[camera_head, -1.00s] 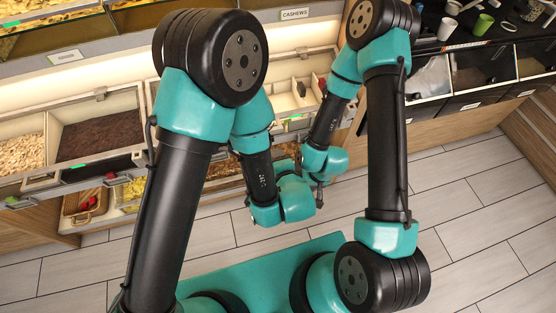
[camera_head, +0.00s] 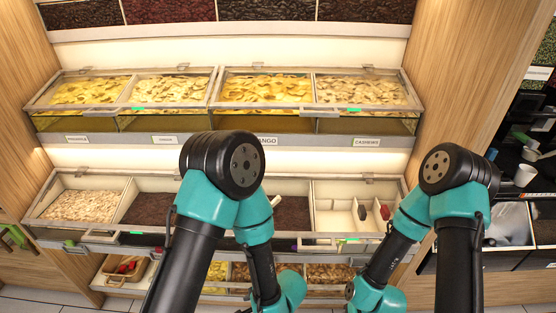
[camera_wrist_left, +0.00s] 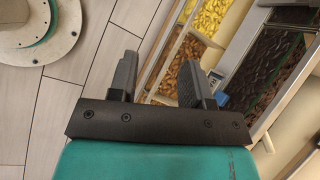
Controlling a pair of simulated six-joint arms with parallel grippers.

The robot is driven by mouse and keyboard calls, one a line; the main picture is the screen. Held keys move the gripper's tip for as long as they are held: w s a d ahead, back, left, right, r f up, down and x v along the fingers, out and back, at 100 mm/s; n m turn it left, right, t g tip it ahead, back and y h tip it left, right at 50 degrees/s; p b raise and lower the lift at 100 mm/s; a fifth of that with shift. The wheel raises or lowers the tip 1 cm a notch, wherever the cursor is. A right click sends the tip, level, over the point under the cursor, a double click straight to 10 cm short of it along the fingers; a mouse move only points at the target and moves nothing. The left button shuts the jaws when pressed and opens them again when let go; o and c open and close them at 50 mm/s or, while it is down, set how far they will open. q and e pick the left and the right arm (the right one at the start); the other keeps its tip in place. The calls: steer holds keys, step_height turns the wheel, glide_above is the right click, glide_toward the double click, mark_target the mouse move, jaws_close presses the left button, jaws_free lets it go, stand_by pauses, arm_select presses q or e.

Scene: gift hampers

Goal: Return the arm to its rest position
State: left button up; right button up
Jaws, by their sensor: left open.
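In the left wrist view my left gripper (camera_wrist_left: 155,80) is open and empty, its two dark fingers spread apart. Behind the fingers are the tiled floor and the lower food bins. In the head view my left arm (camera_head: 215,215) rises from the bottom centre and bends down in front of the shelves. My right arm (camera_head: 445,205) stands at the right, also bent down. Neither gripper shows in the head view; both arms run out of the bottom of the picture.
A shelf unit holds several bins: yellow dried fruit (camera_head: 265,88), pale cashews (camera_head: 360,90), dark food (camera_head: 150,208) and oats (camera_head: 82,205). A white compartment (camera_head: 335,205) holds scoops. A basket (camera_head: 122,270) sits low left. A dark counter with cups (camera_head: 525,175) is at right.

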arm_select(q)
steer(key=s+a+f+n+g+h, duration=0.5)
steer(key=s+a+n+g+h, duration=0.15)
steer(key=n+h, duration=0.25)
steer(key=w+a+f+n+t, duration=0.1)
steer(key=w+a+n+t, duration=0.1)
steer(key=a+n, duration=0.1)
steer(key=w+a+f+n+t+h, duration=0.1)
steer(key=w+a+n+t, duration=0.1)
steer(key=a, duration=0.3)
steer(key=shift+w+a+n+t, duration=0.15)
steer(key=shift+a+n+t, duration=0.2)
steer(key=shift+n+t, duration=0.4)
